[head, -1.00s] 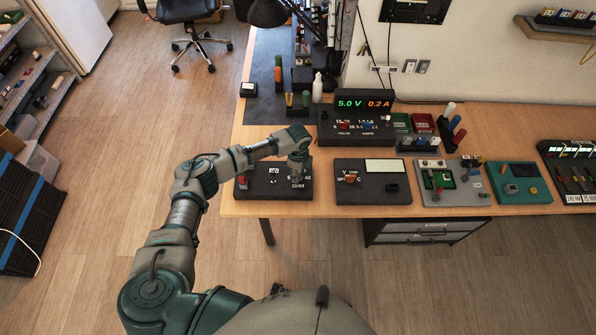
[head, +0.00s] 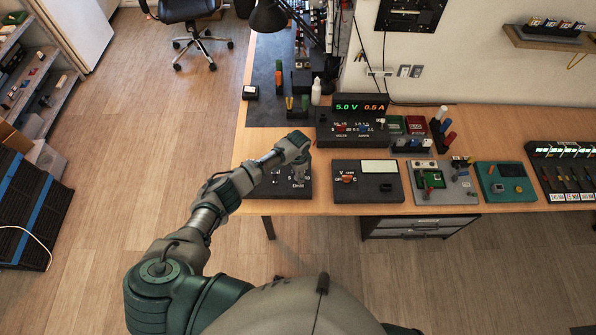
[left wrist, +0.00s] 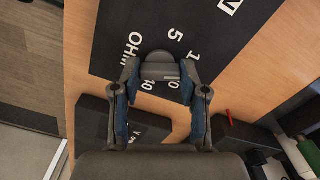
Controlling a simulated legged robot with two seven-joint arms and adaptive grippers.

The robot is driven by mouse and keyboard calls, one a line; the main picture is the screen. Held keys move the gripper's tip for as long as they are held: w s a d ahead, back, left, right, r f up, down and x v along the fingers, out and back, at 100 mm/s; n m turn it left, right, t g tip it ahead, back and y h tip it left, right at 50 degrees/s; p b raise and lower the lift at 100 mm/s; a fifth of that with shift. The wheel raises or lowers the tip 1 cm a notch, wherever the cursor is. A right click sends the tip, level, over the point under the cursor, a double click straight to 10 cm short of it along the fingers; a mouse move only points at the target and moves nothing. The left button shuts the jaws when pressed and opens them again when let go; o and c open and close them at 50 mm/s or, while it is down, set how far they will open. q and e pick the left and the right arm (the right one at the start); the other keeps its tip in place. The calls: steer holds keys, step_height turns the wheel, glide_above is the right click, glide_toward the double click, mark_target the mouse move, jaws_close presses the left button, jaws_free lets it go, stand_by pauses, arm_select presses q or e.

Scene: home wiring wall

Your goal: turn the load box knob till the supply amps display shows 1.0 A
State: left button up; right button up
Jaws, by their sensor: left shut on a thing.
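The load box (head: 268,189) is a dark box at the table's front left edge. It also shows in the left wrist view as a black panel (left wrist: 205,45) with white OHM lettering and a number scale. Its dark round knob (left wrist: 160,67) sits between the fingers of my left gripper (left wrist: 159,78), which is shut on it. In the head view my left gripper (head: 298,170) covers the knob. The supply (head: 330,133) stands behind the load box. Its green volts display reads 5.0 V, and its orange amps display (head: 375,107) looks like 0.5 A. My right gripper is out of view.
A dark box with an orange knob (head: 347,178) stands just right of the load box. A white bottle (head: 316,92) stands behind, left of the supply.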

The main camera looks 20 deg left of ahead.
arm_select(q)
steer(key=shift+w+r+n, duration=0.1)
steer(key=shift+n, duration=0.4)
steer(key=shift+p, duration=0.35)
steer(key=o, duration=1.1)
steer(key=shift+o, duration=0.2)
step_height(320, 180, up, 12)
